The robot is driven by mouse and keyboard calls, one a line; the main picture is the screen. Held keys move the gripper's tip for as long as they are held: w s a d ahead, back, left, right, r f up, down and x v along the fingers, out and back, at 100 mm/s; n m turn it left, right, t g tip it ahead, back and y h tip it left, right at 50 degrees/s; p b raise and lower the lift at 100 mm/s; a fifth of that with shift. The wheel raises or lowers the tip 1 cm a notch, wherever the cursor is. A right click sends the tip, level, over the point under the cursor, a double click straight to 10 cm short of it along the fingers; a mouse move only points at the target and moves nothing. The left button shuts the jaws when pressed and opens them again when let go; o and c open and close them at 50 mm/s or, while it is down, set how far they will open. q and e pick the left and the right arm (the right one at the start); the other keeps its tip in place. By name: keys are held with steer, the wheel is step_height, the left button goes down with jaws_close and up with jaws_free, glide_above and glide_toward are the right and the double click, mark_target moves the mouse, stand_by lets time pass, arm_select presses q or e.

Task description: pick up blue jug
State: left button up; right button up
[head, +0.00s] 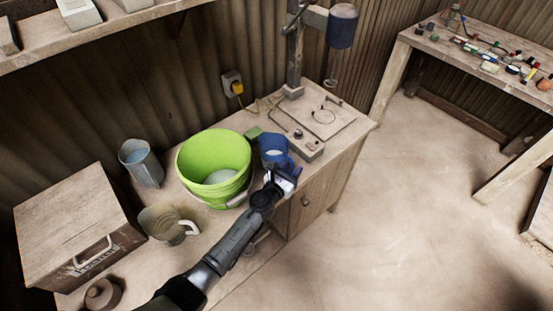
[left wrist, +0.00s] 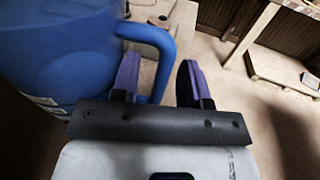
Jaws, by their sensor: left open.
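The blue jug (head: 272,149) stands on the workbench, just right of the green bucket. In the left wrist view the jug (left wrist: 60,55) fills the left side, with its handle (left wrist: 162,48) toward my gripper. My left gripper (head: 284,178) is at the near side of the jug. It is open, and its purple fingers (left wrist: 158,82) show on either side of the lower handle. I cannot tell whether they touch it. The gripper and arm hide part of the jug's near side in the head view. My right gripper is not in view.
The green bucket (head: 215,158) stands close left of the jug. A drill press base (head: 318,118) is behind it to the right. A grey jug (head: 141,163), a beige jug (head: 166,224) and a wooden box (head: 72,222) stand further left. The floor to the right is clear.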

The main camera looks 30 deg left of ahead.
arm_select(q)
jaws_close()
stand_by(0.3)
steer(key=shift+r, duration=0.1)
